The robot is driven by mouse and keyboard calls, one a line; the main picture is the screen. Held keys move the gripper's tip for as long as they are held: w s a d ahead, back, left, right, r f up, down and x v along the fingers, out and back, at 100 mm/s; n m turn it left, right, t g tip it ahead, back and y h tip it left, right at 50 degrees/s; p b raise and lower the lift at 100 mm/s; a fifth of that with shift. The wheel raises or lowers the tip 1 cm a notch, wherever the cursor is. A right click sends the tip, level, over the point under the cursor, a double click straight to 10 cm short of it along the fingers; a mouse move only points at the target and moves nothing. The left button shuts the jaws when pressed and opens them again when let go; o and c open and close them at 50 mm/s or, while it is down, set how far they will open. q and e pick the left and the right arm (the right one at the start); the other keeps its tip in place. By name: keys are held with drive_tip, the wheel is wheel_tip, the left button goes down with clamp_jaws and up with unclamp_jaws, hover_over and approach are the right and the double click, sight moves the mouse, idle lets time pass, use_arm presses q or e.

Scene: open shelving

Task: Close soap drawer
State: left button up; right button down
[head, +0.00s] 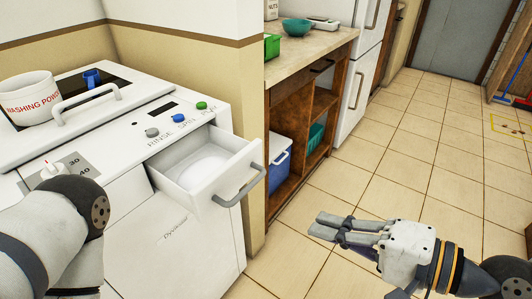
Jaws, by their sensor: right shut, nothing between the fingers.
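The soap drawer (234,177) of the white washing machine (165,245) is pulled out at the machine's upper right front. Its grey bar handle (242,188) faces to the right, and the white inside of the drawer shows. My right gripper (318,227) is at the lower right, over the tiled floor. Its fingers point left towards the drawer, are shut and hold nothing. It is apart from the drawer handle, to the right of it. My left arm shows at the lower left, in front of the machine; its gripper is out of view.
A washing powder tub (28,100) stands on the machine's top, near the lid handle (87,103). A wooden shelf unit (318,95) with a blue box (280,160) stands behind the wall corner. The tiled floor (420,150) is open to the right.

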drive_tip(key=w+r, duration=0.1)
drive_tip(key=w, duration=0.1)
use_arm(q)
drive_tip(key=shift+s+f, duration=0.15)
use_arm(e)
approach(249, 187)
drive_tip(key=shift+t, duration=0.4)
drive_tip(key=x, duration=0.6)
drive_tip(key=shift+a+f, duration=0.3)
drive_tip(key=shift+a, duration=0.15)
